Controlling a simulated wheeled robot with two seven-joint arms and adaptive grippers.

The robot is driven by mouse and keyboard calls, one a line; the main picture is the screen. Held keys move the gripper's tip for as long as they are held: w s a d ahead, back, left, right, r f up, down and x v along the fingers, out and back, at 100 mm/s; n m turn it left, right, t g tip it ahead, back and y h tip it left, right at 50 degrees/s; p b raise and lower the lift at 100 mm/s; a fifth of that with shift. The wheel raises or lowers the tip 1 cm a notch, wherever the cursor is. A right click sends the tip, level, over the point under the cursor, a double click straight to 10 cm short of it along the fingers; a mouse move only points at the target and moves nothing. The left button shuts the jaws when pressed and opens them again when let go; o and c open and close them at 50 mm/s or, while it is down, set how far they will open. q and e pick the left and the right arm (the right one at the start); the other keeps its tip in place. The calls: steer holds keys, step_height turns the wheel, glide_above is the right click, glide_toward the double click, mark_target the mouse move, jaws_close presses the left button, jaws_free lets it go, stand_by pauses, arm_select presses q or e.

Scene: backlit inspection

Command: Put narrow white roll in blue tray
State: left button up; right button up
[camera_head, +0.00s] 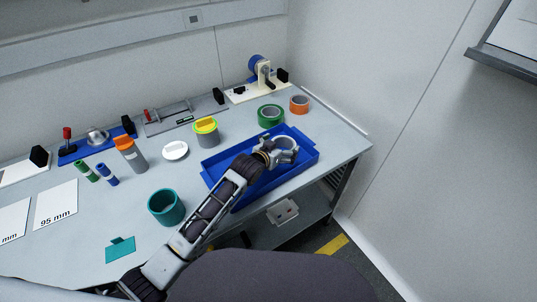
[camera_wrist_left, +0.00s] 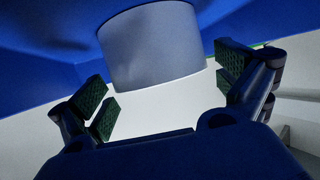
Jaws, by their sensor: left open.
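A white roll (camera_head: 286,143) is at the right part of the blue tray (camera_head: 213,168) in the head view. In the left wrist view, the roll (camera_wrist_left: 152,48) shows as a pale cylinder against the blue tray (camera_wrist_left: 40,45). My left gripper (camera_head: 277,150) is over the tray, beside the roll. In the wrist view its jaws (camera_wrist_left: 165,85) are open, with a finger to each side of the roll and visible gaps. Part of the roll is hidden by the gripper, and I cannot tell whether it touches the tray floor. My right gripper is not in view.
A green roll (camera_head: 270,115) and an orange roll (camera_head: 299,104) stand behind the tray. A flat white round piece (camera_head: 175,151), a yellow-topped grey container (camera_head: 206,137) and a teal cup (camera_head: 166,213) are left of it. The table's right edge is close to the tray.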

arm_select(q)
steer(key=shift+s+a+r, duration=0.15)
steer(key=shift+s+a, duration=0.05)
steer(key=shift+s, duration=0.2)
steer(key=shift+v, duration=1.65)
steer(key=v, duration=0.3)
steer(key=shift+s+a+r, duration=0.1)
steer(key=shift+s+r, duration=0.05)
steer(key=shift+s, duration=0.05)
steer(key=shift+s+a+r, duration=0.15)
steer(key=shift+s, duration=0.15)
steer(key=shift+s+a+r+p, duration=0.2)
steer(key=shift+s+a+p, duration=0.1)
steer(key=shift+s, duration=0.15)
steer(key=shift+s+r, duration=0.15)
steer(key=shift+s, duration=0.05)
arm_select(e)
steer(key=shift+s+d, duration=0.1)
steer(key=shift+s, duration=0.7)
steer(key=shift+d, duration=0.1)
